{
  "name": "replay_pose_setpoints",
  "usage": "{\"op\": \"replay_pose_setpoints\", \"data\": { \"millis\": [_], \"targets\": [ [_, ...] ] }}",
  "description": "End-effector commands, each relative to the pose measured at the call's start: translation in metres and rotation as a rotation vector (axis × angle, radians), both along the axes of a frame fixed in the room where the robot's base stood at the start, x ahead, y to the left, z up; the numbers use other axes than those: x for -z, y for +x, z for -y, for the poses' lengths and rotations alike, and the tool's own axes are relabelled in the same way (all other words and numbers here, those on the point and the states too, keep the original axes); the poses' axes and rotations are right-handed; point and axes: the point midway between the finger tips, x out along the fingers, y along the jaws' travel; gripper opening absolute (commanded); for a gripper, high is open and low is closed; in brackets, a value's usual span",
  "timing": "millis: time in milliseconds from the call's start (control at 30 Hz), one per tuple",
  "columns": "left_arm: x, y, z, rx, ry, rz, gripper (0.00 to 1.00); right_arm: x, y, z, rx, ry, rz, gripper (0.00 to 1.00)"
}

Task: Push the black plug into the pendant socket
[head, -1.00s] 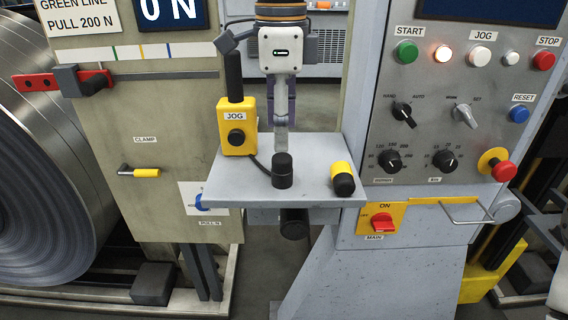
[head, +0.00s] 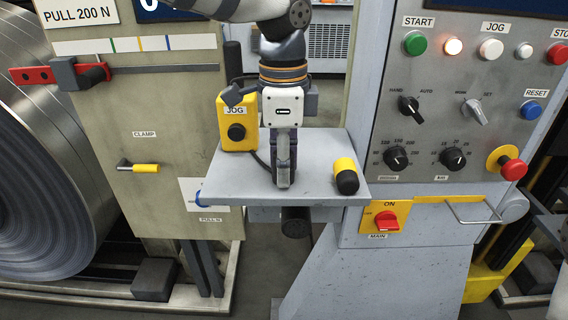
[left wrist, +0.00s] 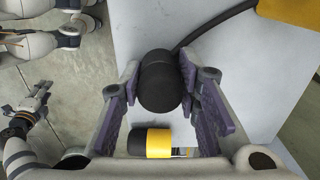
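The black plug (left wrist: 160,82) stands on the grey shelf (head: 235,180) with its cable running to the yellow pendant marked JOG (head: 237,122). In the head view my left gripper (head: 284,182) points down and hides the plug. In the left wrist view its open fingers (left wrist: 159,75) stand on either side of the plug, with slim gaps; firm contact does not show. The pendant's edge also shows in the left wrist view (left wrist: 292,12). I cannot make out its socket. What looks like my right gripper (left wrist: 40,95) is small at the left of the left wrist view.
A yellow-and-black cylinder (head: 345,176) lies on the shelf right of the gripper. A control panel (head: 440,110) with buttons and knobs rises at the right. A steel coil (head: 50,160) and a clamp handle (head: 140,168) are at the left.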

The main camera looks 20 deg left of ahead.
Motion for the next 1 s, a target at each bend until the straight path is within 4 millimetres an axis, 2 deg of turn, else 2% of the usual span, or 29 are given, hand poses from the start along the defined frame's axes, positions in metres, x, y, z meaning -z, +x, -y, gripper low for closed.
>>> {"op": "replay_pose_setpoints", "data": {
  "millis": [100,133,233,367,800,1000],
  "targets": [
    [0.001,0.000,0.000,0.000,0.001,-0.001,0.01,0.000,0.000,0.000,0.000,0.000,0.000,0.40],
    [0.001,0.000,0.000,0.000,0.001,0.000,0.23,0.000,0.000,0.000,0.000,0.000,0.000,0.40],
    [0.001,0.000,0.000,0.000,0.001,-0.001,0.00,0.000,0.000,0.000,0.000,0.000,0.000,0.40],
    [-0.004,0.000,0.000,0.000,0.002,0.002,0.00,-0.001,0.001,0.000,0.000,0.000,0.005,0.40],
    [-0.048,0.000,0.000,0.000,0.001,0.004,0.00,-0.010,0.011,0.000,0.000,0.000,0.042,0.40],
    [-0.050,0.000,0.000,0.000,0.000,0.000,0.00,-0.010,0.011,0.000,0.000,0.000,0.042,0.40]
  ]
}}
